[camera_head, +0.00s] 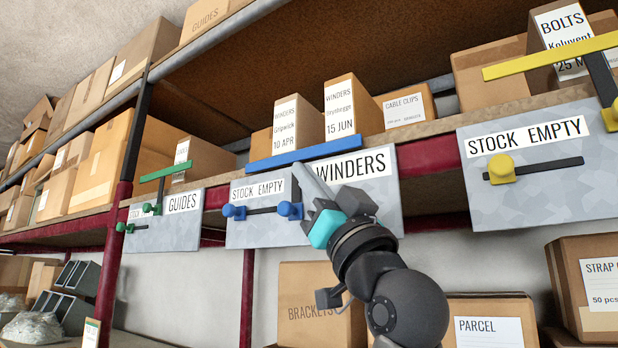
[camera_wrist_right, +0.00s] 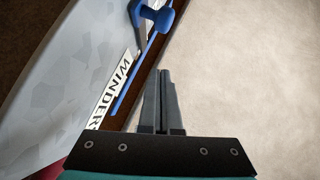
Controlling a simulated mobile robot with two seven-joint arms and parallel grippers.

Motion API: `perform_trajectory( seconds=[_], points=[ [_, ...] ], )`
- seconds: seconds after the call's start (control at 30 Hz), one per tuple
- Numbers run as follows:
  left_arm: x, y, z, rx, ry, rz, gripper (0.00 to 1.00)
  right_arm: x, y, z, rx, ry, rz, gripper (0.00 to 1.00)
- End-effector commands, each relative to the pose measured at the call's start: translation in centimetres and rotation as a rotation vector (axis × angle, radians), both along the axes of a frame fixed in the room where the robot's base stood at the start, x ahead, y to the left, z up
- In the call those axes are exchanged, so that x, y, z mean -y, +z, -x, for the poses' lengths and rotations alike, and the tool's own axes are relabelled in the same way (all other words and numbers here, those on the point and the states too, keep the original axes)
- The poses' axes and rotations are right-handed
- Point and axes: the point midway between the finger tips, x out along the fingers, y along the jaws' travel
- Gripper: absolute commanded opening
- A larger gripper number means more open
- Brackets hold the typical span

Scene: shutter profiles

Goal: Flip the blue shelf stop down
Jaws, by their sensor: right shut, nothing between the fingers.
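The blue shelf stop is a blue bar (camera_head: 310,153) standing raised along the shelf edge, in front of the WINDERS boxes. A blue knob (camera_head: 290,210) shows below it on the grey panel; a second blue knob (camera_head: 234,212) sits at the left end of the dark slot. In the right wrist view, the bar (camera_wrist_right: 133,80) is a thin blue strip, with a blue knob (camera_wrist_right: 162,18) beyond it. My right gripper (camera_head: 301,169) is shut and empty, its tips close below the bar; contact cannot be told. It also shows in the wrist view (camera_wrist_right: 161,72). My left gripper is out of view.
Winders boxes (camera_head: 298,125) and a cable clips box (camera_head: 407,106) stand behind the bar. A green stop (camera_head: 165,172) is raised at left, a yellow stop (camera_head: 550,56) at right. Cartons (camera_head: 490,318) stand on the lower shelf, close by my right arm.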

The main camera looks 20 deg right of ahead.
Motion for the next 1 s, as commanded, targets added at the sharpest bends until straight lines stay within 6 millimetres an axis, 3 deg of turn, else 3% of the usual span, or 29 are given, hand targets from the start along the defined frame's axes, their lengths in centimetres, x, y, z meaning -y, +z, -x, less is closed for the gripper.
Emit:
perform_trajectory(
  seconds=[0.03,0.2,0.4,1.0],
  points=[
    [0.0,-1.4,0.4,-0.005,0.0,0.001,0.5,0.4,-1.8,1.0,0.004,-0.003,0.0,0.0],
    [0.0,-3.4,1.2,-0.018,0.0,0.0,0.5,1.1,-4.7,3.4,0.003,-0.004,0.001,0.0],
    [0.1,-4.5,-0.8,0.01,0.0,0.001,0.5,1.7,-6.9,5.5,0.003,-0.002,0.0,0.0],
    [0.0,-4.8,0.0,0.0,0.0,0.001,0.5,2.0,-7.5,6.3,0.002,-0.001,-0.001,0.0]
  ],
)
